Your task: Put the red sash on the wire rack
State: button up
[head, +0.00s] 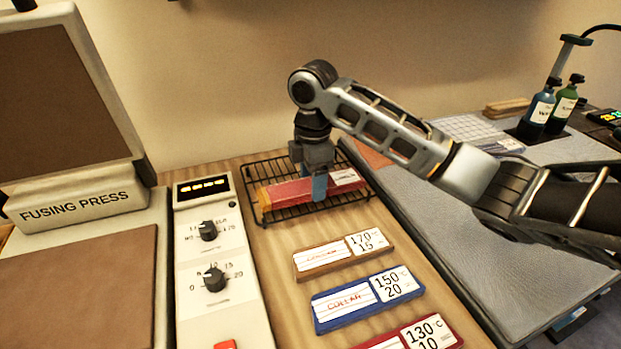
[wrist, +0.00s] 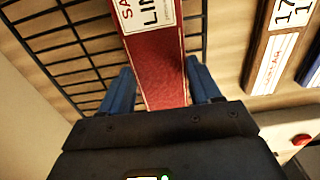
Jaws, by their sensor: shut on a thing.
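The red sash (head: 292,193) is a long, flat, folded strip with a white label at its right end. It also shows in the wrist view (wrist: 160,75), running away between the fingers. My gripper (head: 319,188) points down and is shut on the sash near its middle, with a blue finger on the near side. The black wire rack (head: 257,211) lies directly under the sash in the head view, and its bars show in the wrist view (wrist: 70,60). I cannot tell whether the sash touches the bars.
A fusing press (head: 80,205) and its control panel (head: 208,260) stand left of the rack. Brown (head: 343,256), blue (head: 367,298) and red (head: 415,336) label blocks lie in front. A grey padded board (head: 470,260) is at right, with bottles (head: 541,108) behind it.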

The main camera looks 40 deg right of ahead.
jog(key=shift+f, duration=0.2)
jog(key=o, duration=1.1)
notch_tip(320, 180, up, 12)
jog(key=shift+r+p, duration=0.2)
jog(key=shift+p, duration=0.25)
